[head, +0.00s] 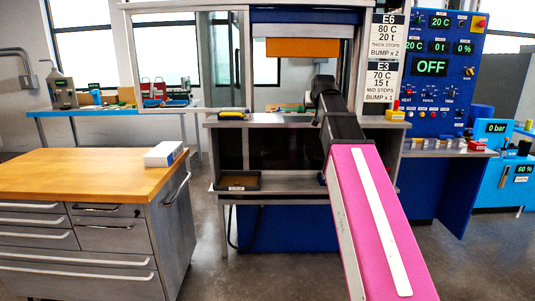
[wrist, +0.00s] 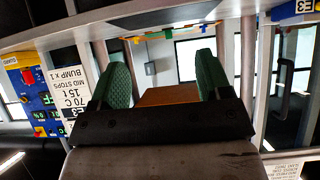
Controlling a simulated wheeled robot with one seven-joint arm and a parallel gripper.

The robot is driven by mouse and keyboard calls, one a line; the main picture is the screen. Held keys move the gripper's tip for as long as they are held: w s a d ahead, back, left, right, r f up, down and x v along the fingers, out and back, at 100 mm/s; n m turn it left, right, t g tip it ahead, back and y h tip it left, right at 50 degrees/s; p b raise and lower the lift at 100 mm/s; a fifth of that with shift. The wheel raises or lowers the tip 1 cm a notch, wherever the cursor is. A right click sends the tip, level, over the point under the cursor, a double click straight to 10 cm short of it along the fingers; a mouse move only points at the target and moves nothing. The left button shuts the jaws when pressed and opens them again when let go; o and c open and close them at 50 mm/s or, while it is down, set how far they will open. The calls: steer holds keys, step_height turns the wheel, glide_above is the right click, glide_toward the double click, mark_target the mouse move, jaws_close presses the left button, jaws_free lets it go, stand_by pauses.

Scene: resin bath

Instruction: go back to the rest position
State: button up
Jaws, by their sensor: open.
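My gripper (wrist: 163,80) shows in the wrist view with two green fingers spread apart. It is open and nothing is between the fingers. The wrist view is upside down. In the head view, my pink arm reaches forward toward the press frame (head: 245,60), and its dark wrist end is in front of the opening. The fingers cannot be made out in the head view. An orange block (head: 288,47) hangs at the top of the press opening, and it also shows behind the fingers in the wrist view (wrist: 168,96).
A wooden-topped drawer bench (head: 75,173) with a white box (head: 164,153) stands at the left. A grey shelf (head: 270,183) below the press holds a black tray (head: 238,181). A blue control panel (head: 432,85) reading OFF stands at the right. Open floor lies between bench and press.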

steer(key=s+f+g, duration=0.2)
steer(key=s+f, duration=0.1)
steer(key=f, duration=0.8)
steer(key=s+f+g, duration=0.2)
steer(key=s+f, duration=0.1)
steer(key=f, duration=0.7)
steer(key=s+f+g, duration=0.1)
steer(key=s+f, duration=0.2)
steer(key=f, duration=0.8)
steer(key=s+f+g, duration=0.5)
steer(key=s+f, duration=1.3)
steer(key=f, duration=0.4)
steer(key=shift+s+f+g, duration=0.15)
steer(key=shift+g, duration=0.25)
